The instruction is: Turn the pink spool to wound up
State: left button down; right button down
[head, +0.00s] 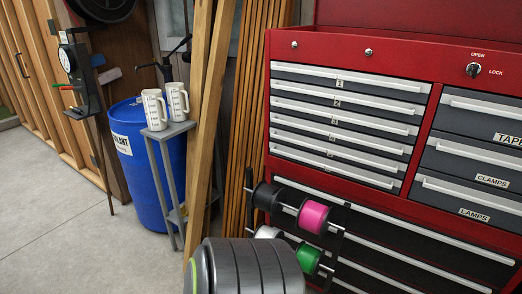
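The pink spool (313,216) sits on the upper bar of a dark spool rack (336,250), in front of the red tool chest's lower drawers. A black spool (267,196) is to its left on the same bar. A white spool (267,232) and a green spool (307,257) are on the lower bar. I cannot tell how far the pink spool is wound or see a loose end. Neither of my grippers is in the head view.
The red tool chest (390,45) fills the right side, its drawers shut. Tall wooden boards (208,110) lean left of it. Two white jugs (177,102) stand on a grey stand beside a blue drum (140,180). A dark ribbed form at bottom centre is unclear. Floor at left is clear.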

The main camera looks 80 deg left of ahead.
aim_at(312, 216)
jog(key=j+u, duration=0.15)
jog(key=u, duration=1.65)
